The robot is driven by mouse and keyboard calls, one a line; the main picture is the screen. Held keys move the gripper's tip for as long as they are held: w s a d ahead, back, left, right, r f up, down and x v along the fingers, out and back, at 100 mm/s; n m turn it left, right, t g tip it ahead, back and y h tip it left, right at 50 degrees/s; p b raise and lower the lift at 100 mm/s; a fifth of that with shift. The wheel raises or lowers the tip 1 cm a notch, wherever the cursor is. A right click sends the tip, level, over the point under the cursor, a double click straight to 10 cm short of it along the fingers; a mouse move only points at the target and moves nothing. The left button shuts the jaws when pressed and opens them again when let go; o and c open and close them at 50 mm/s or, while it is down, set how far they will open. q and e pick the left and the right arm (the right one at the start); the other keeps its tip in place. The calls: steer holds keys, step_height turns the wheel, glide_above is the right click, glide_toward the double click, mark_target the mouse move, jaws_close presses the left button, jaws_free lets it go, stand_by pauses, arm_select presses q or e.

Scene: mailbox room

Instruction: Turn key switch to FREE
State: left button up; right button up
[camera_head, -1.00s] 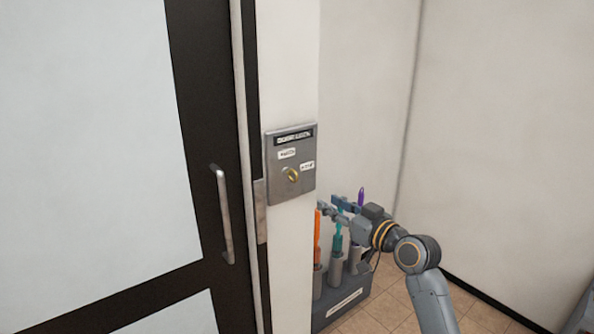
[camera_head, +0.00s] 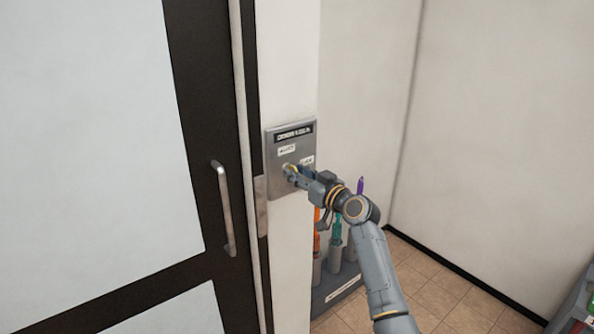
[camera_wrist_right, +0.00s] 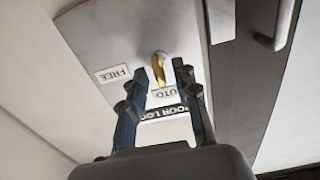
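The key switch is a grey metal plate (camera_head: 279,181) on the white wall post, with a dark title strip at its top. The brass key (camera_wrist_right: 159,68) sits at its middle; in the head view my gripper partly covers it. In the right wrist view, the FREE label (camera_wrist_right: 113,73) lies left of the key and the AUTO label (camera_wrist_right: 168,93) lies below it. My right gripper (camera_head: 292,172) is at the plate. In the wrist view its two fingers (camera_wrist_right: 160,72) are apart, with the key between or just beyond their tips; contact is unclear. My left gripper is out of view.
A dark-framed glass door (camera_head: 190,90) with a vertical handle (camera_head: 224,210) stands left of the switch. Below my right arm, a grey stand (camera_head: 337,288) holds orange, teal and purple upright items. Open tiled floor (camera_head: 430,270) lies to the right.

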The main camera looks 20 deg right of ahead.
steer(key=shift+w+a, duration=0.1)
steer(key=shift+w, duration=0.1)
jaws_close()
